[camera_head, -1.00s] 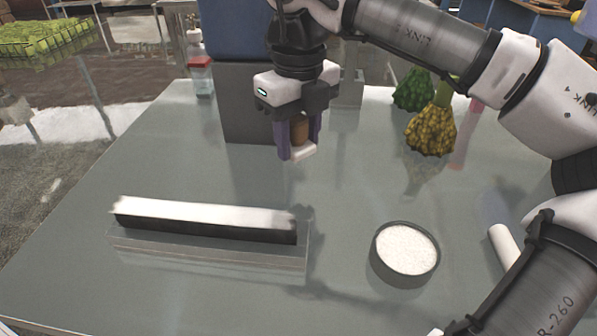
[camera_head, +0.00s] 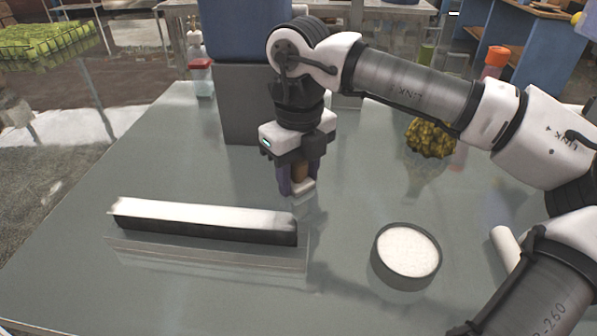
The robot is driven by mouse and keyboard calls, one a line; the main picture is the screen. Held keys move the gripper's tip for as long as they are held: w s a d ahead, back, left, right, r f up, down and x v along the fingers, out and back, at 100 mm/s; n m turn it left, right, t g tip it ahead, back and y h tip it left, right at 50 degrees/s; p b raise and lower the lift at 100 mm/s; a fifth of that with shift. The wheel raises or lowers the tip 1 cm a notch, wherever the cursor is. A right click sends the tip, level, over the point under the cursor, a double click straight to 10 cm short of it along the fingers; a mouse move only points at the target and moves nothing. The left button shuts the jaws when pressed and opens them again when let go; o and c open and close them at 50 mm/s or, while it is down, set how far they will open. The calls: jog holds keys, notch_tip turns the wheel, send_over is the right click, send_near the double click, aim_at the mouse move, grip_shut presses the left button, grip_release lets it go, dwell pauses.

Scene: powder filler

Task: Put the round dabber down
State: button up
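The round dabber (camera_head: 301,177) has a brown handle and a pale base. It is upright between the fingers of my gripper (camera_head: 299,180), which is shut on its handle. My gripper points straight down, with the dabber low over the grey table (camera_head: 190,160). I cannot tell if the pale base touches the table. A round dark dish of white powder (camera_head: 408,250) stands to the right and nearer. A long dark block with a white top (camera_head: 203,218) lies on a clear base to the left and nearer.
A dark grey box (camera_head: 243,105) stands behind my gripper. A bumpy yellow-green gourd (camera_head: 430,139) is at the back right, partly behind my arm. A red-capped jar (camera_head: 201,77) stands at the back left. The table between the block and the dish is clear.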

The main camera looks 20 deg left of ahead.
jog(key=o, duration=0.4)
jog(key=shift+c, duration=0.2)
jog(key=shift+r, duration=0.1)
notch_tip(320, 180, up, 12)
jog(key=shift+r+p, duration=0.15)
jog(key=shift+p, duration=0.15)
